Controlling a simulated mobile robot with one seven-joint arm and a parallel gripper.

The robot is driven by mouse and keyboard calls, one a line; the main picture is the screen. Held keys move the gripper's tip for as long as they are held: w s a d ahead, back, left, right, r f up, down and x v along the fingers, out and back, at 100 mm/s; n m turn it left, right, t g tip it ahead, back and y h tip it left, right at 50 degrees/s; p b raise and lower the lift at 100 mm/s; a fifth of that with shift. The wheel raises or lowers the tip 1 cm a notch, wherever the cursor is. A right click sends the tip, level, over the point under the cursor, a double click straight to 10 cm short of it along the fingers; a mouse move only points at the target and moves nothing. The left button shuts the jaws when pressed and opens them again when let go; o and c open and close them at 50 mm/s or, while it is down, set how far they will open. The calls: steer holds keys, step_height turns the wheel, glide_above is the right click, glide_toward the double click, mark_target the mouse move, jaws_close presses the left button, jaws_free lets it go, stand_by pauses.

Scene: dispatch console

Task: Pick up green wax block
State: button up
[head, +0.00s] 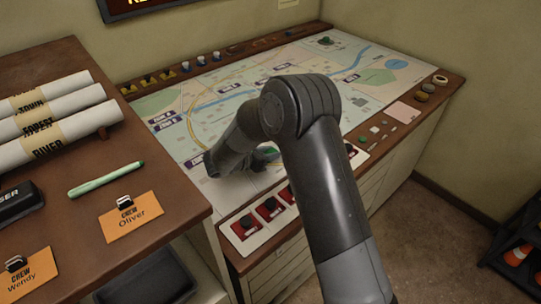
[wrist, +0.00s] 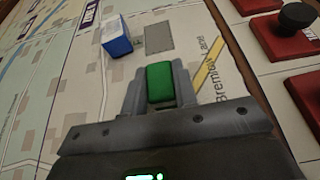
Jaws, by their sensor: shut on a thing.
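The green wax block (wrist: 160,84) is a small green block with rounded edges. In the wrist view it sits between the two fingers of my gripper (wrist: 160,90), which is shut on it. The map shows beneath and around it, and I cannot tell whether the block touches the map. In the head view my arm reaches down over the near part of the map, and a bit of green (head: 270,152) shows beside the wrist. The fingertips are mostly hidden there by my own arm.
A blue and white block (wrist: 116,36) stands on the map (head: 375,75) just beyond my fingers. Red bases with black knobs (head: 270,208) line the console's near edge. A desk with rolled papers (head: 50,115), a green marker (head: 106,179) and orange cards stands at left.

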steer(key=shift+c, duration=1)
steer(key=shift+r, duration=0.15)
